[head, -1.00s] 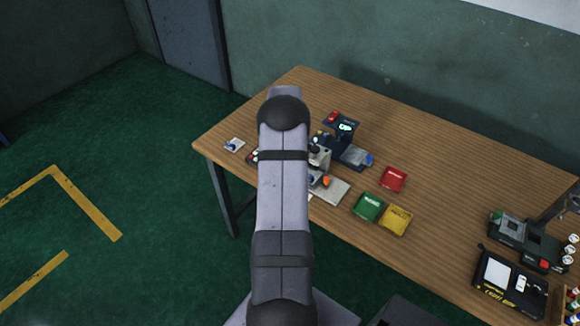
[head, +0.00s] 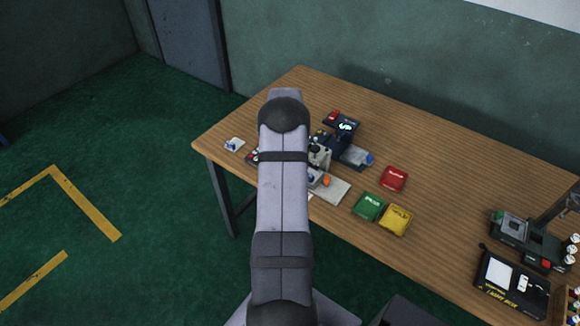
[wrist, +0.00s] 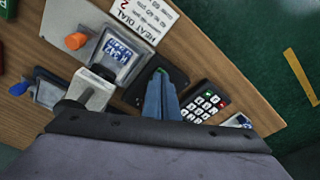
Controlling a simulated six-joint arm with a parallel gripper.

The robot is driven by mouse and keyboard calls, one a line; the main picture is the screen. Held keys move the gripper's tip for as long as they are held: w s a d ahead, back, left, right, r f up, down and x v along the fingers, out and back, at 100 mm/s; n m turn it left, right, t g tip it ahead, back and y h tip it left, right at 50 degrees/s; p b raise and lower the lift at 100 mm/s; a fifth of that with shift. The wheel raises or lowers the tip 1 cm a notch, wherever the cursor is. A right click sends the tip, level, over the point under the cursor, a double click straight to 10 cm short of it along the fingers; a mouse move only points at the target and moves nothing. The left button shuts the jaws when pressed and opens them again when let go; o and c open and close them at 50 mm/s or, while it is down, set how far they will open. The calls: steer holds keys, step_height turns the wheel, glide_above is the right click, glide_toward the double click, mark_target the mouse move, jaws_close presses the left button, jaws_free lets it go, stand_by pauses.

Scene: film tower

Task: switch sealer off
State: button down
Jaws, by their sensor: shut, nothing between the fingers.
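A dark machine with a lit green display reading "UP" (head: 345,127) stands on the table in the head view, just right of my arm. I take it to be the sealer. In the wrist view, my gripper (wrist: 160,80) is shut and empty, its blue fingers together over a black box (wrist: 170,65). A small green patch shows at the fingertips; whether they touch it I cannot tell. A grey plate with an orange knob (wrist: 75,41) and a blue-labelled block (wrist: 118,50) are beside it. In the head view my arm hides the gripper.
A keypad (wrist: 207,102) lies close right of my fingers in the wrist view. A "HEAT DIAL" card (wrist: 146,17) is above. Red (head: 393,179), green (head: 369,206) and yellow (head: 395,220) trays lie right of the machine. The table's back right is clear.

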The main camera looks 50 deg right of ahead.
step_height(320, 180, up, 7)
steer(key=p, duration=0.4)
steer(key=shift+p, duration=0.3)
stand_by(0.4)
stand_by(0.4)
